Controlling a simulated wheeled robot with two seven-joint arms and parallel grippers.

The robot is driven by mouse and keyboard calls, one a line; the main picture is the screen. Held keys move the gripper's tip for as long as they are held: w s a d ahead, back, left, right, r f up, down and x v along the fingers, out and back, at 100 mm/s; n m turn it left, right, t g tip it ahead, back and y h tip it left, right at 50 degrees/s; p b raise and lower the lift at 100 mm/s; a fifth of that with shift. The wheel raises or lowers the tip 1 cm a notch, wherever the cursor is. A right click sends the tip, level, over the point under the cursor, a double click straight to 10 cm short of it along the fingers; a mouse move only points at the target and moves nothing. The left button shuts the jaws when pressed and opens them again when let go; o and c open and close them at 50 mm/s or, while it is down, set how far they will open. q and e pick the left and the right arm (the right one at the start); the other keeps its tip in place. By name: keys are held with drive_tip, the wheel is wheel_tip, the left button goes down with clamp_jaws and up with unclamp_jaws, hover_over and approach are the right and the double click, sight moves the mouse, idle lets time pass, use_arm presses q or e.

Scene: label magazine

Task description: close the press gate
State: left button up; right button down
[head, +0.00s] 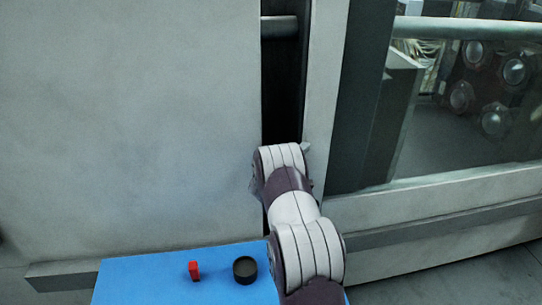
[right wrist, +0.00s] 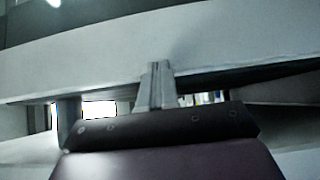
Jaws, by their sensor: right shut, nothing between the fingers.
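The press gate appears to be the pale framed door (head: 420,198) with a large window, on the right of the head view. A tall dark gap (head: 283,80) separates its left upright from a wide pale panel (head: 130,120). My right arm reaches up to the foot of this gap, and its wrist hides most of the gripper in the head view. In the right wrist view my right gripper (right wrist: 156,68) is shut and empty, its fingers together in front of a pale horizontal surface (right wrist: 220,40). I cannot tell if they touch it. My left gripper is out of view.
A blue surface (head: 140,280) lies below, with a small red object (head: 194,270) and a black round container (head: 245,270) left of my right arm. Several round fittings (head: 515,72) show behind the window. A horizontal bar (head: 460,28) crosses the window's top.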

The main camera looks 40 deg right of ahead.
drive_tip(key=b, duration=0.4)
approach(363, 137)
drive_tip(key=x, duration=0.4)
drive_tip(key=shift+w+r, duration=0.3)
drive_tip(key=shift+w, duration=0.15)
drive_tip(key=shift+s+d+r, duration=0.15)
drive_tip(key=shift+s+d, duration=0.25)
drive_tip(key=shift+d, duration=0.55)
drive_tip(key=shift+w+f, duration=0.2)
drive_tip(key=shift+f, duration=0.05)
drive_tip(key=shift+f, duration=0.1)
